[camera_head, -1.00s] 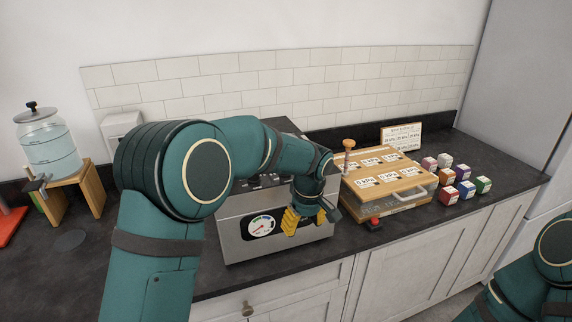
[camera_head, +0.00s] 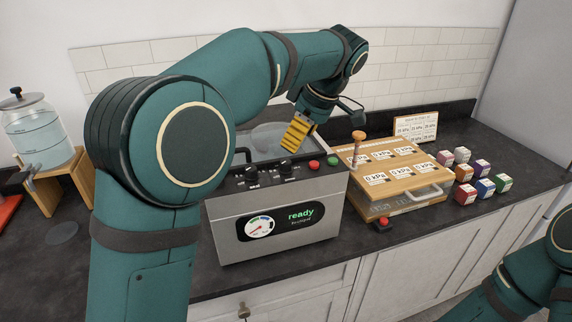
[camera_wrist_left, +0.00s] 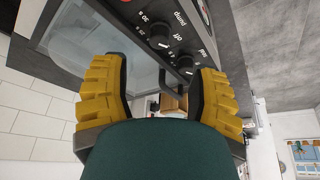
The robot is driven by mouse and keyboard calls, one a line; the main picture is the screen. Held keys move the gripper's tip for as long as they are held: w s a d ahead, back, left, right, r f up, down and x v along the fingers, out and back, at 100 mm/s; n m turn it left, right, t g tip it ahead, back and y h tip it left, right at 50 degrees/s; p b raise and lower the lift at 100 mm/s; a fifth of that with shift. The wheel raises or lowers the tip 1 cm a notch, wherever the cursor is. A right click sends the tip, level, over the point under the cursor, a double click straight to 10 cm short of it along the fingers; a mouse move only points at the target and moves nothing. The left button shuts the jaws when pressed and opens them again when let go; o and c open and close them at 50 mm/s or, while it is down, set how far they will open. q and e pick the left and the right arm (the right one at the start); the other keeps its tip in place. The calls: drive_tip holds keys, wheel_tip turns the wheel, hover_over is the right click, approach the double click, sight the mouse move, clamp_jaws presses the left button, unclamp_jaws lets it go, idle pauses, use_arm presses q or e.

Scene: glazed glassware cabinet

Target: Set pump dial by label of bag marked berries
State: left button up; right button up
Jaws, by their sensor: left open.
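The pump dial (camera_head: 285,165) is the right of two black knobs on the top panel of the steel vacuum machine (camera_head: 275,215). My left gripper (camera_head: 297,140) is open and empty above the machine, behind the panel. Its yellow fingers (camera_wrist_left: 158,88) frame the chamber edge in the wrist view. A pale, clear shape (camera_head: 268,137) lies in the chamber area; I cannot tell whether it is a bag. No label reading berries is legible. My right gripper is out of view.
The second knob (camera_head: 251,173), a red button (camera_head: 314,164) and a green button share the panel. The display (camera_head: 300,215) reads "ready". A wooden case (camera_head: 395,175) with kPa tags, a kPa card (camera_head: 415,127) and several coloured boxes (camera_head: 465,193) stand to the right.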

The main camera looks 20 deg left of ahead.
sight(286, 162)
use_arm(q)
drive_tip(key=b+x, duration=0.1)
drive_tip(key=x, duration=0.7)
drive_tip(key=shift+w+a+f, duration=0.1)
drive_tip(key=shift+f, duration=0.2)
clamp_jaws()
